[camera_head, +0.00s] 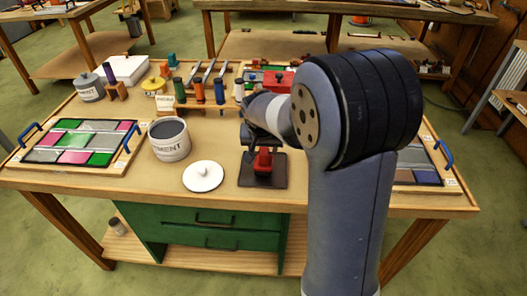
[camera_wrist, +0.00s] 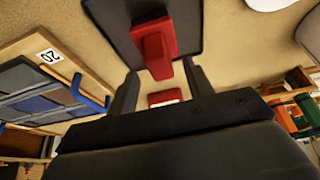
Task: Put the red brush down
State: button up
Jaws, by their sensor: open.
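The red brush (camera_head: 263,160) sits on a dark square mat (camera_head: 248,180) at the front middle of the table. In the wrist view the brush (camera_wrist: 154,45) rests over the dark mat (camera_wrist: 105,14), just beyond my fingertips. My gripper (camera_head: 260,147) is open right by the brush, and in the wrist view its two fingers (camera_wrist: 161,78) stand apart with a gap between them. I cannot tell whether either finger touches the brush. My arm hides part of the table behind it.
A white lid (camera_head: 203,176) and a cement pot (camera_head: 169,138) stand left of the mat. Leaded panels lie at the left (camera_head: 82,142) and right (camera_head: 416,172). Several coloured bottles (camera_head: 199,92) stand behind. Bare tabletop (camera_head: 220,135) lies between pot and mat.

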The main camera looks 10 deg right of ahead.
jog(key=v, duration=0.9)
jog(key=shift+w+f, duration=0.1)
jog(key=x, duration=1.1)
jog(key=shift+f, duration=0.35)
jog(key=shift+w+d, duration=0.1)
jog(key=shift+w, duration=0.1)
jog(key=shift+r, duration=1.7)
jog(key=shift+f, duration=0.1)
